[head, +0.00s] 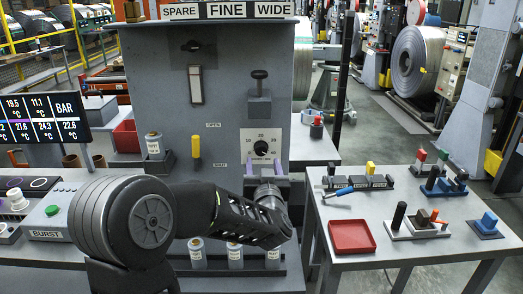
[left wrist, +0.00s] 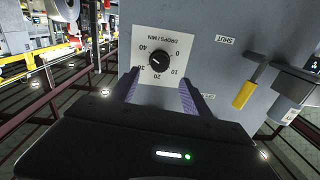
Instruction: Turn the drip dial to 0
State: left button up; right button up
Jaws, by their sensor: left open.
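The drip dial is a round black knob (left wrist: 158,59) on a white plate marked DROPS/MIN, with numbers from 0 to 40. In the left wrist view the plate appears upside down, and a pale mark on the knob seems to point toward the 30 side. The dial (head: 261,148) also shows in the head view on the front of the grey cabinet. My left gripper (head: 266,177) is open just below the knob in the head view. In the left wrist view its two purple fingers (left wrist: 159,82) are apart, with the knob beyond and between them. My right gripper is out of view.
The cabinet (head: 225,100) also carries a yellow-handled lever (head: 196,147) left of the dial and a black-knobbed fitting (head: 260,85) above it. Several vials (head: 234,254) stand in a rack below. A side table with a red tray (head: 351,236) is at right.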

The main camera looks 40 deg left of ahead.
aim_at(261, 151)
pick_arm(q)
jog(key=shift+w, duration=0.1)
jog(key=p+x, duration=0.1)
jog(key=x, duration=0.6)
jog(key=shift+w+a+f+p, duration=0.1)
jog(key=shift+w+a+p, duration=0.2)
jog(key=shift+p, duration=0.1)
jog(key=shift+d, duration=0.1)
jog(key=shift+c, duration=0.6)
grip_shut()
